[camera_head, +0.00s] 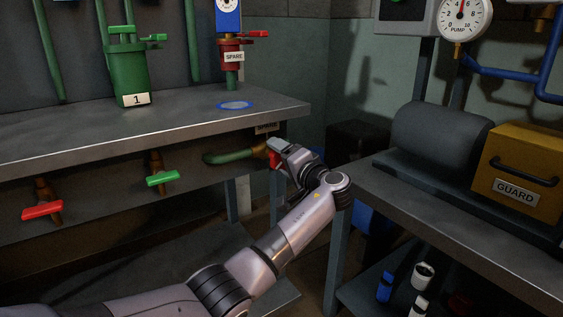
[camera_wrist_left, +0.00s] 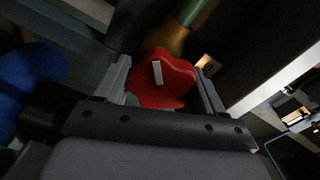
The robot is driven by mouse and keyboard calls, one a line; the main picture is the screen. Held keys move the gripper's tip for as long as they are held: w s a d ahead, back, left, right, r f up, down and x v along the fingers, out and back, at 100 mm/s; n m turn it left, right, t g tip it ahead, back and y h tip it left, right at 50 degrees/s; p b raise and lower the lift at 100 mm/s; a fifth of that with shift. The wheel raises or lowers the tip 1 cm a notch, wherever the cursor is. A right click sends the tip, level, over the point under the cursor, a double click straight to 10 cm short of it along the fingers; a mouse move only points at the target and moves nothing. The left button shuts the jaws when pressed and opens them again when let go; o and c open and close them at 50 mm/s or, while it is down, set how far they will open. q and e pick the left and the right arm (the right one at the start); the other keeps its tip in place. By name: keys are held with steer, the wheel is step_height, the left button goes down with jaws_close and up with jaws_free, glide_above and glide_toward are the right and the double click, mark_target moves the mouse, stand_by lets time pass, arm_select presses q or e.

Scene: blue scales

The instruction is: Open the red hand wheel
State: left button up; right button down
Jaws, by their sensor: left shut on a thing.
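The red hand wheel (camera_wrist_left: 163,80) sits between the two fingers of my left gripper (camera_wrist_left: 165,88) in the left wrist view, with a pale mark on its face. A brass fitting and a green pipe lead away behind it. In the head view my left gripper (camera_head: 278,154) is at the end of the green pipe (camera_head: 228,157) below the bench's right corner. Only a bit of the red wheel (camera_head: 274,159) shows there; the gripper hides the rest. The gripper is shut on the wheel. My right gripper is not in view.
At right, a table (camera_head: 470,215) bears a yellow GUARD box (camera_head: 520,165).

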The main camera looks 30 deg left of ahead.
arm_select(q)
steer(key=n, duration=0.5)
steer(key=shift+s, duration=0.1)
steer(key=shift+n, duration=2.4)
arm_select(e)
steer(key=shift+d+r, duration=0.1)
arm_select(q)
steer(key=o, duration=1)
steer(key=shift+r, duration=0.1)
steer(key=shift+c, duration=0.2)
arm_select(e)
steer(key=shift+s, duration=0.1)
arm_select(q)
steer(key=shift+d, duration=0.1)
steer(key=shift+s+d, duration=0.15)
steer(key=shift+d, duration=0.1)
steer(key=p+v, duration=0.1)
steer(key=v, duration=0.5)
steer(key=shift+d+p, duration=0.2)
steer(key=shift+p, duration=0.2)
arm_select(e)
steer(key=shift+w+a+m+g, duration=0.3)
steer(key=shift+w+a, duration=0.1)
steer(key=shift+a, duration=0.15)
